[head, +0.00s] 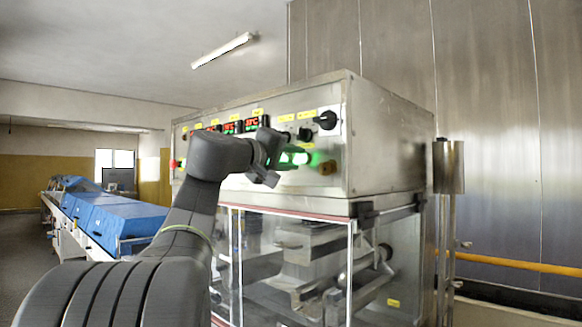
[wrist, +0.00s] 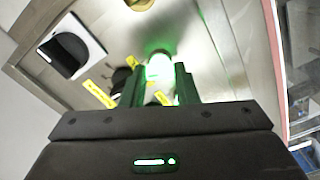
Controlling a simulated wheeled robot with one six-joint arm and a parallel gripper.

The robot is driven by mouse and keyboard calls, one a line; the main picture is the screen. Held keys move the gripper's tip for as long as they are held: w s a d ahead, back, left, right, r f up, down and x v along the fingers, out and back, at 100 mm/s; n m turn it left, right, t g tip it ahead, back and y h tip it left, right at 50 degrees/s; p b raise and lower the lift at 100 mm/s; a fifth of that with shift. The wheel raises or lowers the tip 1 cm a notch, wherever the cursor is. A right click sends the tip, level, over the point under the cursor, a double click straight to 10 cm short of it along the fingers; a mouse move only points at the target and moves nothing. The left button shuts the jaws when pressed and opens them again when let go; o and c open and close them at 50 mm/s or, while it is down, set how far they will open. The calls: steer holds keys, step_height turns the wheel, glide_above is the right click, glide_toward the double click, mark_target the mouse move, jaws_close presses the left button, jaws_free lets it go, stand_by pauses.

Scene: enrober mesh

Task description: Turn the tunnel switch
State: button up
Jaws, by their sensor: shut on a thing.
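The enrober's steel control box (head: 375,150) has a row of controls on its front. A lit green-white switch (head: 301,158) glows on the lower right of that front. My gripper (head: 291,159) is at the panel with its fingers on this switch. In the wrist view the lit switch (wrist: 160,66) shows between my two dark fingers (wrist: 157,88), which are shut on it. The fingers hide part of its sides. The yellow labels are too small to read, so I cannot tell by name which one is the tunnel switch.
A large black rotary knob (head: 327,120) and a brass-coloured control (head: 327,168) are close to my gripper. Red and green displays (head: 231,127) are to the left. Clear panels (head: 290,250) are below. Blue-covered conveyors (head: 120,215) stand at the left.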

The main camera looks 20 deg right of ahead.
steer(key=shift+f+m, duration=0.1)
steer(key=shift+m, duration=0.2)
steer(key=o, duration=1)
steer(key=b+v, duration=0.2)
steer(key=v, duration=1.2)
steer(key=shift+d, duration=0.15)
steer(key=p+x, duration=0.1)
steer(key=x, duration=1.2)
steer(key=shift+w+d+p, duration=0.15)
steer(key=shift+d+p, duration=0.2)
steer(key=shift+p, duration=0.05)
steer(key=shift+a, duration=0.1)
